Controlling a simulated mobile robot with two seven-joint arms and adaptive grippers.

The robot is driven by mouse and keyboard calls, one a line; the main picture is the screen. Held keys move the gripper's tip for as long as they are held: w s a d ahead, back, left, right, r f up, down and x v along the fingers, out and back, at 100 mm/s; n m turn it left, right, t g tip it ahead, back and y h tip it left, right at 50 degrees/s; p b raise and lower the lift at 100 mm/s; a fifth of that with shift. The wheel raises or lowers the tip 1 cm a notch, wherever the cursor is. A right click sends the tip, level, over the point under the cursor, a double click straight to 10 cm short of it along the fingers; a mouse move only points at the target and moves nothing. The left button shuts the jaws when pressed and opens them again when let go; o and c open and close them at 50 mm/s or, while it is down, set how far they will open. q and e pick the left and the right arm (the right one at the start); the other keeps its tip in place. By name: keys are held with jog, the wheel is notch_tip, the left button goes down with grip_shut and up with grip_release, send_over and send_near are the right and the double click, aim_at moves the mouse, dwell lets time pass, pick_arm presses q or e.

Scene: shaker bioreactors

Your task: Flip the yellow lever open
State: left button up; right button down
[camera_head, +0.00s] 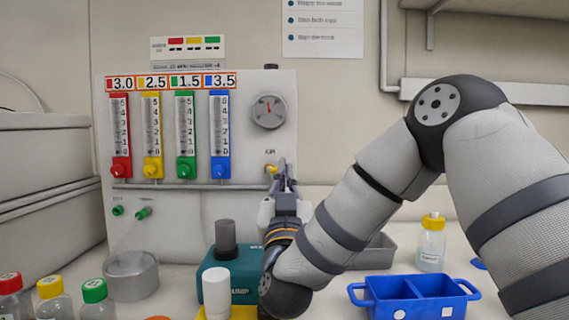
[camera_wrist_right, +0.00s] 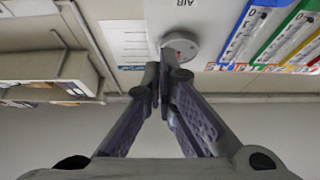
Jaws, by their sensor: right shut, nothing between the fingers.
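The yellow lever (camera_head: 271,169) shows as a small yellow piece below the AIR label on the front of the white panel (camera_head: 255,215). My right gripper (camera_head: 286,172) is at the panel just right of the lever, pointing up, with its fingers shut and nothing between them. The fingertips overlap the lever's right side in the picture, and I cannot tell whether they touch it. In the right wrist view the shut fingers (camera_wrist_right: 165,85) meet below the round gauge (camera_wrist_right: 181,46). The lever is not visible there. My left gripper is not in view.
Four coloured flow meters (camera_head: 187,135) stand on the panel's left half. A teal pump (camera_head: 243,280) is below the gripper. A blue divided tray (camera_head: 413,297) and a yellow-capped bottle (camera_head: 431,248) stand to the right. Capped bottles (camera_head: 55,302) stand at front left.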

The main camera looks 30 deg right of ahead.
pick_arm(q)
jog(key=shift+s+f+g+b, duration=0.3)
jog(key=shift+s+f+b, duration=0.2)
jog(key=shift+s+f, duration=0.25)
pick_arm(e)
jog(key=w+d+r, duration=0.1)
jog(key=w+d, duration=0.4)
jog(key=w, duration=0.3)
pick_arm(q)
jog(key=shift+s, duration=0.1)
pick_arm(e)
jog(key=shift+w, duration=0.1)
